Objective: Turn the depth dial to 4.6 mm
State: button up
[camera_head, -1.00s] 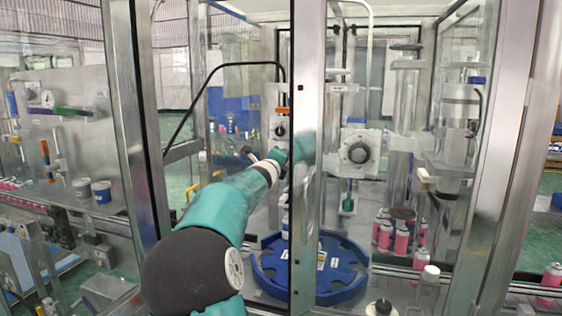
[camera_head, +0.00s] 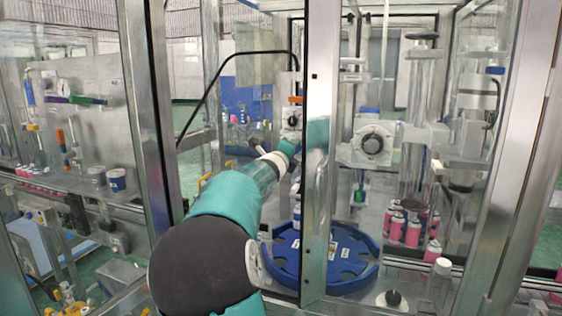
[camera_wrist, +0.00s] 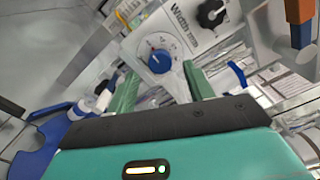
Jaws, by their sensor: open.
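A blue dial (camera_wrist: 160,61) sits on a round white scale plate with fine marks, in the upper middle of the wrist view. Its label and numbers are too small to read. My gripper (camera_wrist: 160,72) is open, with its green fingers on either side of the dial in the picture. I cannot tell whether either finger touches it. A black knob (camera_wrist: 212,13) marked "Width mm" is above and right of it. In the head view, my arm reaches into the machine, and a metal post hides part of its end.
A blue turntable (camera_head: 340,280) lies low inside the machine. A metal door post (camera_head: 318,180) stands in front of my arm's end. Several pink cans (camera_head: 413,232) stand at the right. An orange block (camera_wrist: 299,12) is at the wrist view's upper right.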

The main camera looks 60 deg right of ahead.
jog(key=s+a, duration=0.1)
jog(key=a, duration=0.9)
jog(key=shift+s+a, duration=0.2)
jog(key=shift+s, duration=0.1)
jog(key=w+a+f+m+t+y, duration=0.1)
jog(key=a+f+m+y, duration=0.4)
jog(key=a+m, duration=0.6)
jog(key=w+a+f+m+t+y, duration=0.15)
jog(key=a+f+m+y, duration=0.25)
jog(key=a+f+m, duration=0.65)
jog(key=s+a+f+m+y, duration=0.1)
jog(key=s+a+m+y, duration=0.1)
jog(key=a, duration=0.9)
jog(key=s+a+f+m+y, duration=0.2)
jog(key=a+m+y, duration=0.2)
jog(key=a, duration=0.7)
jog(key=s+a+f+m+y, duration=0.2)
jog(key=a+m, duration=0.3)
jog(key=a, duration=0.6)
jog(key=shift+s+y, duration=0.3)
jog(key=shift+y, duration=0.1)
jog(key=shift+d, duration=0.1)
jog(key=c, duration=0.3)
jog(key=shift+c, duration=0.2)
